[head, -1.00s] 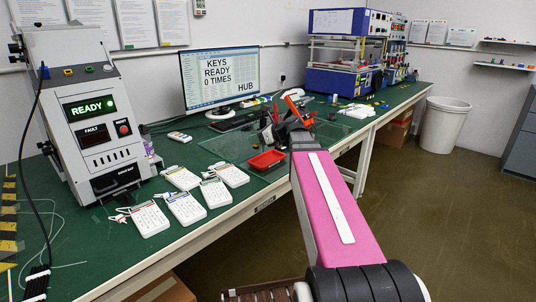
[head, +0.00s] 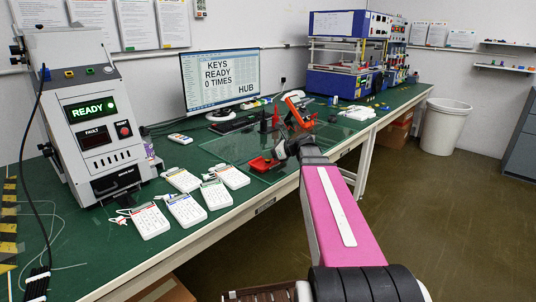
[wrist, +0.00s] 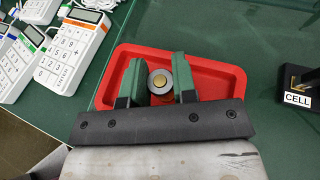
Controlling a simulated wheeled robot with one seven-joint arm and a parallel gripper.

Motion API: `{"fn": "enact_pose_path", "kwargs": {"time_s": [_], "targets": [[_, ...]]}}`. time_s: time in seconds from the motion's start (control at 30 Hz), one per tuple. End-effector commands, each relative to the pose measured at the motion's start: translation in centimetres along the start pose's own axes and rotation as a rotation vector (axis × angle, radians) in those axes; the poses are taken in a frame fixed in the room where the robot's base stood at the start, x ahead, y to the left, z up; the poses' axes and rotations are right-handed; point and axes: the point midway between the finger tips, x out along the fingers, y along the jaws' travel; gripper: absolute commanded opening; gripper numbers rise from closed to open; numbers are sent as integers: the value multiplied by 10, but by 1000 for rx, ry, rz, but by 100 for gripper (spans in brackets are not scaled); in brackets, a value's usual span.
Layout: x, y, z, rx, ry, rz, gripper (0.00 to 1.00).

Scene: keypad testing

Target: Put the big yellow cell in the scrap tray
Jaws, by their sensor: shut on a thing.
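My gripper (wrist: 158,76), with green fingers, is shut on a round cell (wrist: 159,84) with a grey rim and a yellow centre. I see the cell end-on between the fingers. The red tray (wrist: 222,73) lies beneath them in the wrist view, and the cell shows inside its outline. How far the cell is above the tray floor I cannot tell. In the head view my gripper (head: 279,152) is at the red tray (head: 258,165) and covers part of it; the cell is hidden there.
White keypads (head: 186,208) lie left of the tray. A black stand labelled CELL (wrist: 297,92) is to its right in the wrist view. The grey tester (head: 95,120) stands at left, the monitor (head: 222,78) behind. The red-orange device (head: 298,108) stands beyond my gripper.

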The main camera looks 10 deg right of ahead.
Motion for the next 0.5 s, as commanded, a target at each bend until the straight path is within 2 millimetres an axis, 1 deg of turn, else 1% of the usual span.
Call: {"fn": "enact_pose_path", "kwargs": {"time_s": [0.27,0.3,0.33,0.37,0.5], "targets": [[1,0,-3,1,0,0,2],[1,0,-2,0,0,0,39],[1,0,-2,0,0,0,49],[1,0,-2,0,0,0,51],[1,0,-2,0,0,0,51]]}}
